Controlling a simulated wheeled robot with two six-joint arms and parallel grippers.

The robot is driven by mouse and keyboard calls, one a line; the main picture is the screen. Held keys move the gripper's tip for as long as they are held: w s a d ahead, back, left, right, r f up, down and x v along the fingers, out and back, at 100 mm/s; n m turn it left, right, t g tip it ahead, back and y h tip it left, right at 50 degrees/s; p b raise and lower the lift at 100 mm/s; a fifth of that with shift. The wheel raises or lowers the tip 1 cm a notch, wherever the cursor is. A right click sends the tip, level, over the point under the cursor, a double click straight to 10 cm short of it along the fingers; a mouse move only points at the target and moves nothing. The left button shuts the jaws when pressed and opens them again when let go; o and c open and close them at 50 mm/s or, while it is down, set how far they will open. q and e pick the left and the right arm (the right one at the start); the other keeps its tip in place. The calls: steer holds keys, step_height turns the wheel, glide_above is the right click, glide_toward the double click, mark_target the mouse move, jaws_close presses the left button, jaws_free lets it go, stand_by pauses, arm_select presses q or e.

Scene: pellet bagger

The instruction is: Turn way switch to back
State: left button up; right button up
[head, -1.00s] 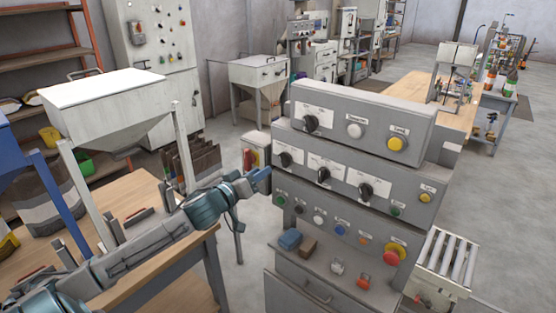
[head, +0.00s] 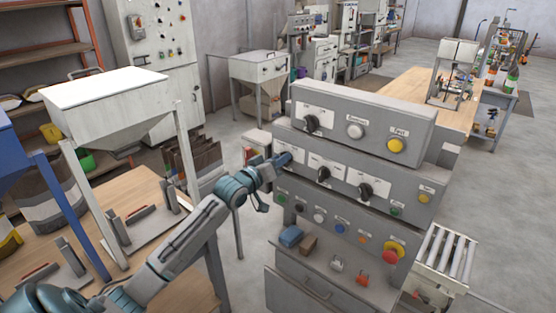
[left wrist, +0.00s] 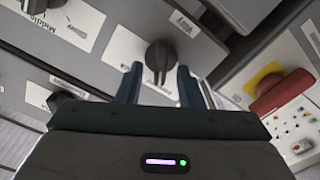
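The way switch (left wrist: 160,58) is a black rotary knob with a raised grip on a white plate marked "Way" in the left wrist view. In the head view its place is at the left end of the middle panel row, where my gripper covers the knob. My left gripper (left wrist: 158,80) is open, with one blue finger on each side of the knob's grip and a visible gap to both. In the head view the left gripper (head: 284,160) is right up at the panel face. My right gripper is not in view.
Two more black knobs (head: 323,174) (head: 366,191) sit in the same row, and one (head: 311,123) above. A red emergency button (head: 391,254) is on the lower row.

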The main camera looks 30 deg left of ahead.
arm_select(q)
jaws_close()
steer(key=shift+d+m+b, duration=0.15)
steer(key=shift+m+b, duration=0.95)
steer(key=shift+m, duration=0.9)
steer(key=shift+d+m+b, duration=0.15)
steer(key=shift+m+b, duration=0.9)
steer(key=shift+m, duration=0.95)
steer(key=shift+d+m+b, duration=0.15)
steer(key=shift+m+b, duration=0.95)
steer(key=shift+m, duration=0.9)
jaws_free()
